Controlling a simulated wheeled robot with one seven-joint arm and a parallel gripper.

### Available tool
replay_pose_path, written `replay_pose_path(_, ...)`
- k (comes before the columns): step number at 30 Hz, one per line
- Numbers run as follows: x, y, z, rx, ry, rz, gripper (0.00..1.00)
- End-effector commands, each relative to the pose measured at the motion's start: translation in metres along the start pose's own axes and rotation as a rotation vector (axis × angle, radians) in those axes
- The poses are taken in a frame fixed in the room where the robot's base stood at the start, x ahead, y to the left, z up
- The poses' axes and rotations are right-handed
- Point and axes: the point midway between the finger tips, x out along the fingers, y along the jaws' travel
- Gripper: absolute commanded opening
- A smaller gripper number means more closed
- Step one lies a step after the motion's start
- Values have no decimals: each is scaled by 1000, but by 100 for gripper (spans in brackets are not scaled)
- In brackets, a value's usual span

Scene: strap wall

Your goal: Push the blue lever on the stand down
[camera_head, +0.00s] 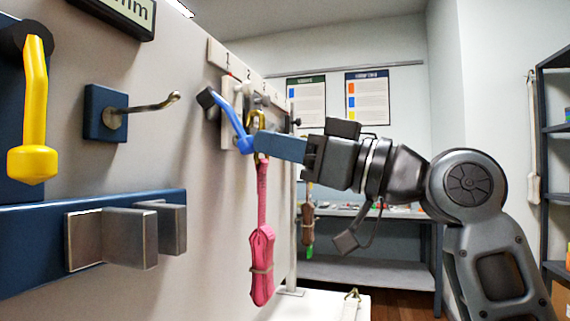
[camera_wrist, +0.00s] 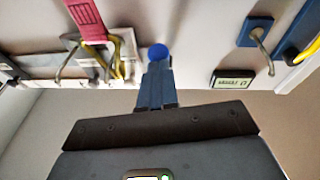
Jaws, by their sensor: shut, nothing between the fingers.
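The blue lever (camera_head: 229,121) slants down and to the right from a dark hub, with a rounded blue knob at its lower end. The knob (camera_wrist: 158,52) also shows in the wrist view, just past the fingertips. My gripper (camera_head: 257,145) is shut and empty, reaching in from the right with its blue fingers at the knob. In the wrist view my gripper (camera_wrist: 155,66) points at the knob. The fingertips look close to it or touching; I cannot tell which. The fingers partly cover the area behind them.
A pink strap (camera_head: 262,262) hangs from a yellow hook right by my fingers; the strap (camera_wrist: 88,20) shows upper left in the wrist view. A yellow lever (camera_head: 35,100), a metal hook (camera_head: 150,106) and a metal bracket (camera_head: 120,238) stick out from the wall at left. A shelf stands at far right.

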Motion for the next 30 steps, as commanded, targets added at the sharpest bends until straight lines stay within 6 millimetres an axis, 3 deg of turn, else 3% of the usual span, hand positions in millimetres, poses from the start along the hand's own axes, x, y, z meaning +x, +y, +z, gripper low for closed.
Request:
replay_pose_path(1, 0, -3, 17, 8, 37, 1, 0)
replay_pose_path(9, 11, -6, 40, 29, 238, 24, 0)
replay_pose_path(17, 23, -9, 52, 46, 392, 42, 0)
replay_pose_path(30, 34, -10, 58, 43, 386, 42, 0)
